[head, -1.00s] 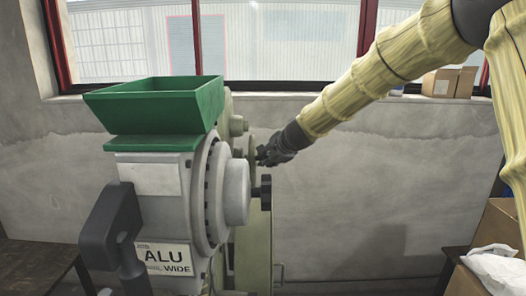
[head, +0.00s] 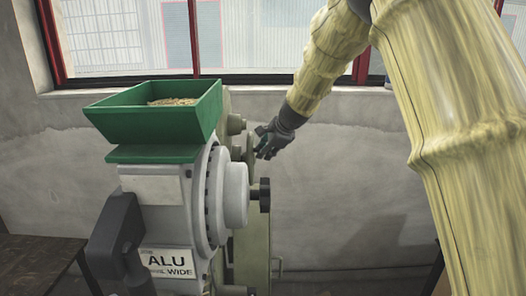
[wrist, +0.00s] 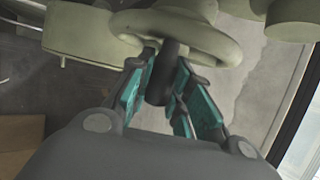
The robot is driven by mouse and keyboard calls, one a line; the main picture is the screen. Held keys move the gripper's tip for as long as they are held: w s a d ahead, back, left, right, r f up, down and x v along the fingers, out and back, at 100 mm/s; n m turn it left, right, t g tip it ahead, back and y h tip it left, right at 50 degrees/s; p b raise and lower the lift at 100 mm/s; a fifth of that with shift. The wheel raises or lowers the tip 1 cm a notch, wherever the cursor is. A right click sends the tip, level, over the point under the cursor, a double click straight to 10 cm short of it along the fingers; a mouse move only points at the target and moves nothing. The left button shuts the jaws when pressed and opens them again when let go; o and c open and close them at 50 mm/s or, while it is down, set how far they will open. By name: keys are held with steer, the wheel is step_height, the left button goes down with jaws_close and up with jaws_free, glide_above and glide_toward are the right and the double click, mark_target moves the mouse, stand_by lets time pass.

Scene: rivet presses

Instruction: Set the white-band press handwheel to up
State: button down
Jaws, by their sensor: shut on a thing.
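The pale green handwheel (wrist: 205,42) is at the top of the wrist view, with a dark round handle (wrist: 162,92) standing out from it. My gripper (wrist: 164,76) has its teal-padded fingers on both sides of this handle and is shut on it. In the head view my gripper (head: 263,147) is at the right side of a pale green press, just right of the handwheel (head: 249,149). The wheel is small there and partly hidden by the machine in front. I cannot make out a white band in either view.
A grey machine with an ALU label (head: 166,263) and a green hopper (head: 155,127) holding grain stands close in front, left of my gripper. A dark knob (head: 264,194) juts from its right. The wall and window lie behind. Bare wall shows to the right.

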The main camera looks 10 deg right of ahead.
steer(key=shift+r, duration=0.15)
steer(key=c, duration=1.3)
jaws_free()
steer(key=shift+w, duration=0.1)
steer(key=v, duration=1.2)
steer(key=shift+d, duration=0.15)
